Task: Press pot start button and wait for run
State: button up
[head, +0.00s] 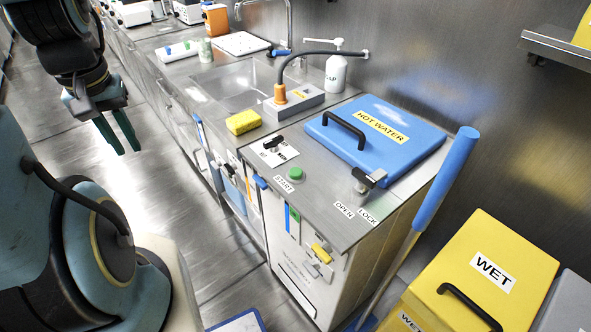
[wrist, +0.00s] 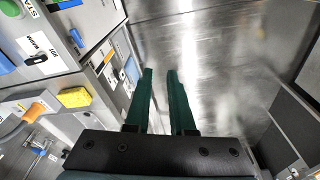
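The pot is a steel cabinet unit with a blue lid (head: 385,136) marked HOT WATER, which is shut. The green start button (head: 295,173) sits on the steel top, beside a START label (head: 284,184). A lock lever (head: 368,180) stands by the OPEN and LOCK labels at the lid's front. A switch on a white plate (head: 273,150) is left of the button. My gripper (head: 125,145) hangs at upper left over the floor, well apart from the button. In the wrist view its two green fingers (wrist: 160,72) are spread with a gap and hold nothing.
A yellow sponge (head: 243,122) lies by the sink (head: 235,82). A blue-handled pole (head: 447,178) leans at the unit's right, near a yellow WET bin (head: 484,262). A soap bottle (head: 336,72) stands behind. The floor left of the counter is clear.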

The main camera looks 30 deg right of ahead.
aim_at(294, 172)
jog(key=j+z, duration=0.2)
jog(key=z, duration=0.15)
jog(key=i+j+z, duration=0.1)
jog(key=j+z, duration=0.35)
jog(key=z, duration=0.25)
